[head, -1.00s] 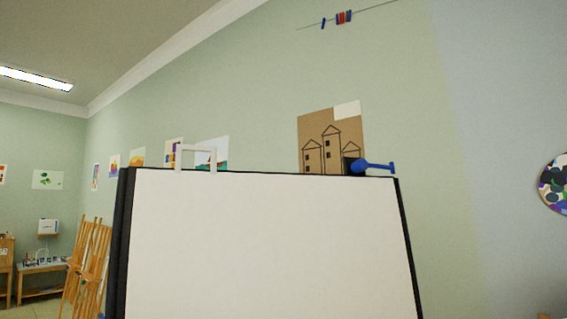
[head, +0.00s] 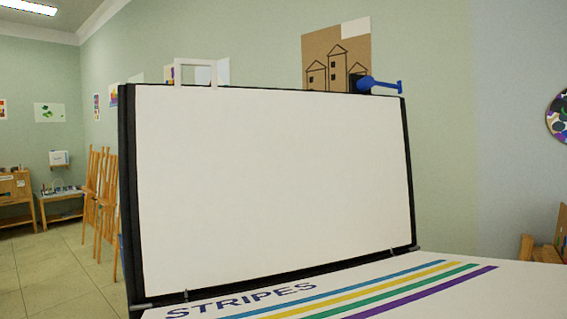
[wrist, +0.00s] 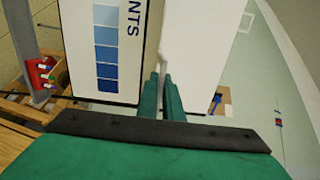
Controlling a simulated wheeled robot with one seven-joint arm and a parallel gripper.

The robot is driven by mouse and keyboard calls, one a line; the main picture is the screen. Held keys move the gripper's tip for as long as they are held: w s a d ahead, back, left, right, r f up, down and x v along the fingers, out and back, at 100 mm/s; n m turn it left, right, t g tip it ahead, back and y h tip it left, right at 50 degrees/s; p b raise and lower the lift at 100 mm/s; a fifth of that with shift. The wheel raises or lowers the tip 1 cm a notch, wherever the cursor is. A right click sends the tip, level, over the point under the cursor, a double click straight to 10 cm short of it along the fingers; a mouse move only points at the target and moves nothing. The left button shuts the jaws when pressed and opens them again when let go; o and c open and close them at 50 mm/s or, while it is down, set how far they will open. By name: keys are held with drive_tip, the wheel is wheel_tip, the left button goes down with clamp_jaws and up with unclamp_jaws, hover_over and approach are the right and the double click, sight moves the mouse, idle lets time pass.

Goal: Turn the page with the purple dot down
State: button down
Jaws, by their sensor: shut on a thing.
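A large flip book stands open in the head view. A lower page (head: 480,295) lies flat, with the word STRIPES and blue, yellow, green and purple stripes. In the wrist view, my green gripper (wrist: 162,95) is shut on a thin white page edge, between a panel with blue swatches (wrist: 108,45) and a plain white panel (wrist: 195,50). No purple dot shows; my gripper is not seen in the head view.
Wooden easels (head: 103,200) and a low table (head: 60,207) stand at the back left. Bare floor (head: 50,275) lies left of the book. A wooden piece (head: 545,250) is at the right edge. A drawing of houses (head: 335,55) hangs behind the book.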

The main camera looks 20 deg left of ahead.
drive_tip(key=shift+s+d+f, duration=0.1)
drive_tip(key=shift+s+f, duration=0.1)
drive_tip(key=shift+f, duration=0.3)
drive_tip(key=shift+s+d+f, duration=0.1)
drive_tip(key=shift+s+f, duration=0.05)
drive_tip(key=shift+f, duration=0.3)
